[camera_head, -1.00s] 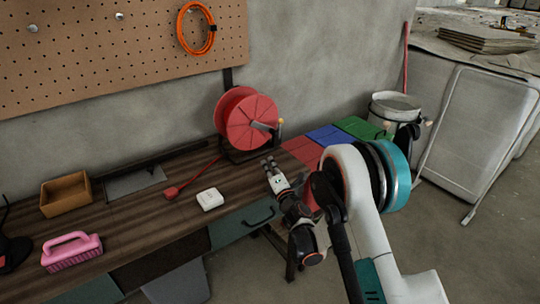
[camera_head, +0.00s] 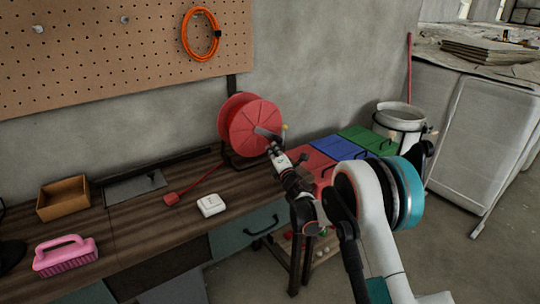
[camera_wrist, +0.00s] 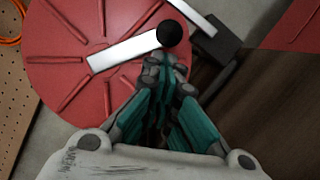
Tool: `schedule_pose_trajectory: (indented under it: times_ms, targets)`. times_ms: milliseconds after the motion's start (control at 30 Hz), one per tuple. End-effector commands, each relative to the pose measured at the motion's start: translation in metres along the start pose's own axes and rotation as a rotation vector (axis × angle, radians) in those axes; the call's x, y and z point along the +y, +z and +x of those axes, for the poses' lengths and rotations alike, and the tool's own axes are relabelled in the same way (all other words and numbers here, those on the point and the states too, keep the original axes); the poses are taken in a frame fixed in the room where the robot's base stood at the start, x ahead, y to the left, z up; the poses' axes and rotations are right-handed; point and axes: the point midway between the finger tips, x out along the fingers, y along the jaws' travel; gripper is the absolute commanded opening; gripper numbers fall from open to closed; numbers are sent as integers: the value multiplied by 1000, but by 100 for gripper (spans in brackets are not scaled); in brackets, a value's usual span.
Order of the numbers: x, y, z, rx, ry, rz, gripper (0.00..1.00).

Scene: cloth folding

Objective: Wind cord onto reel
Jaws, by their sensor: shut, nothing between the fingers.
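The red cord reel (camera_head: 250,122) stands upright on a dark stand at the back right of the wooden workbench. In the wrist view the reel's red disc (camera_wrist: 60,75) fills the left, with a silver crank (camera_wrist: 125,50) ending in a black knob (camera_wrist: 169,34). My gripper (camera_head: 272,146) is at the front of the reel, close to the crank. In the wrist view my gripper (camera_wrist: 164,68) has its fingertips together just below the knob, with nothing held; whether they touch the crank I cannot tell. The red cord (camera_head: 205,178) runs along the bench to a red plug end (camera_head: 171,199).
A white box (camera_head: 211,205), a pink brush (camera_head: 66,256) and a wooden tray (camera_head: 63,207) lie on the bench. An orange cord coil (camera_head: 201,34) hangs on the pegboard. Coloured boxes (camera_head: 335,147) and a bucket (camera_head: 400,117) are right of the reel.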

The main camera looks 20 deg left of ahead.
Motion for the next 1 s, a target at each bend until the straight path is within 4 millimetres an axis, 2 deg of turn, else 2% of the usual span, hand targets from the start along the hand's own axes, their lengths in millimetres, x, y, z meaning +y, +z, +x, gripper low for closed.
schedule_pose_trajectory:
  times_ms: [267,500,867,1000]
  targets:
    - [0,2,0,0,0,0,0]
    - [6,29,8,-2,-1,-1,0]
    - [5,28,6,-1,0,0,0]
    - [5,28,-6,-1,0,0,0]
